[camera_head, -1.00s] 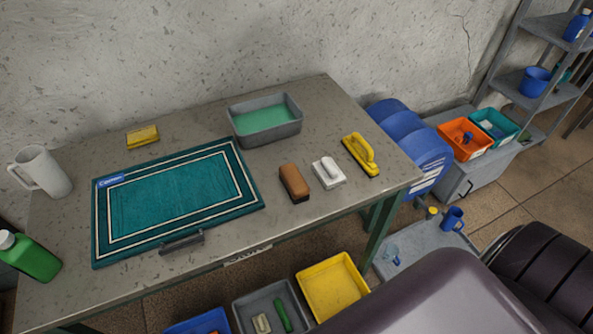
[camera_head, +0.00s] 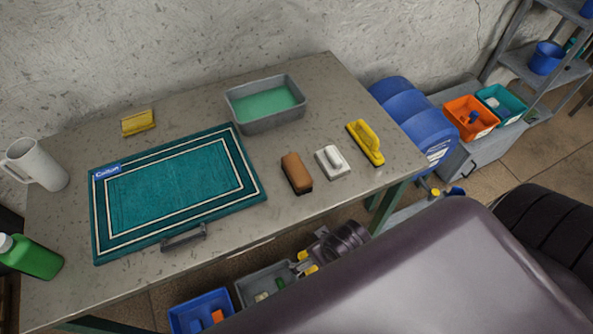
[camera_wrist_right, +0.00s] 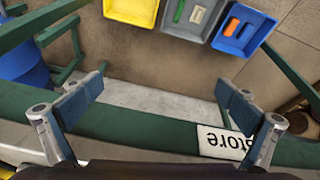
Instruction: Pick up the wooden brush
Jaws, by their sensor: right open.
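The wooden brush (camera_head: 296,170), a brown block with dark bristles beneath, lies on the grey table (camera_head: 240,215) right of the green mat. A white-handled brush (camera_head: 332,161) lies close to its right. My right gripper (camera_head: 312,253) is in front of and below the table's front edge in the head view, apart from the wooden brush. In the right wrist view the right gripper (camera_wrist_right: 160,103) is open and empty, with the table's front edge and a "Store" label between its fingers. The wooden brush is not visible in that view. My left gripper is not in view.
The green mat (camera_head: 175,190) fills the table's left half. A grey basin of green liquid (camera_head: 266,105), a yellow-handled brush (camera_head: 367,143), a yellow sponge (camera_head: 138,122), a white jug (camera_head: 35,166) and a green bottle (camera_head: 30,256) also stand there. Bins (camera_head: 200,312) sit below.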

